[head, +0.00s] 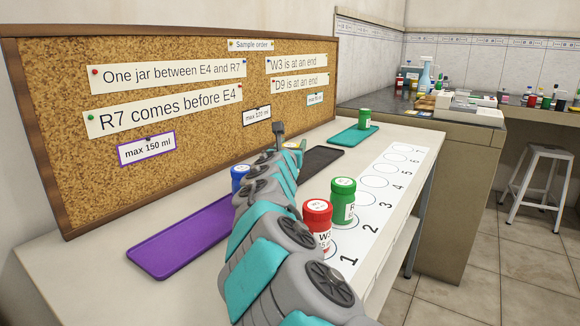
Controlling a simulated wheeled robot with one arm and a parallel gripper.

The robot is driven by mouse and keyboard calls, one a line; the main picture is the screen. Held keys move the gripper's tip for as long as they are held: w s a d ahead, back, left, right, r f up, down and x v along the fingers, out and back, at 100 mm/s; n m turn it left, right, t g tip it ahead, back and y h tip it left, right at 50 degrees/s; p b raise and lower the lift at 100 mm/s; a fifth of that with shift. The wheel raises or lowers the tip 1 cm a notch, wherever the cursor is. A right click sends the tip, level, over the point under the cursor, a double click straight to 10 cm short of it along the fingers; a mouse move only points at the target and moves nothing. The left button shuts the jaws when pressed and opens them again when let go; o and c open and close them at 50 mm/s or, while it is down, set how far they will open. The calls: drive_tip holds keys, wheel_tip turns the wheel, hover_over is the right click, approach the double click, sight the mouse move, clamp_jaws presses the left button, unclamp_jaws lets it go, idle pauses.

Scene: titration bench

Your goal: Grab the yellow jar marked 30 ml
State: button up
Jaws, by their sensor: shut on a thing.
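My gripper (281,138) is at the far end of my arm, over the black tray area in the middle of the bench. A small part of a yellow jar (291,146) shows at the gripper, mostly hidden by my arm. My gripper is shut on it. Its 30 ml mark cannot be read here, and I cannot tell whether it is lifted.
A red jar (317,217) marked W3 and a green jar (343,201) stand at the near end of the numbered strip (418,157). A blue jar (239,175) stands left of my arm, by the purple tray (160,257). Another green jar (364,118) stands on the teal tray (346,137).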

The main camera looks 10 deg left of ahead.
clamp_jaws()
drive_tip(key=shift+r, duration=0.1)
idle(0.3)
wheel_tip(320, 180, up, 28)
drive_tip(key=p, duration=0.2)
idle(0.8)
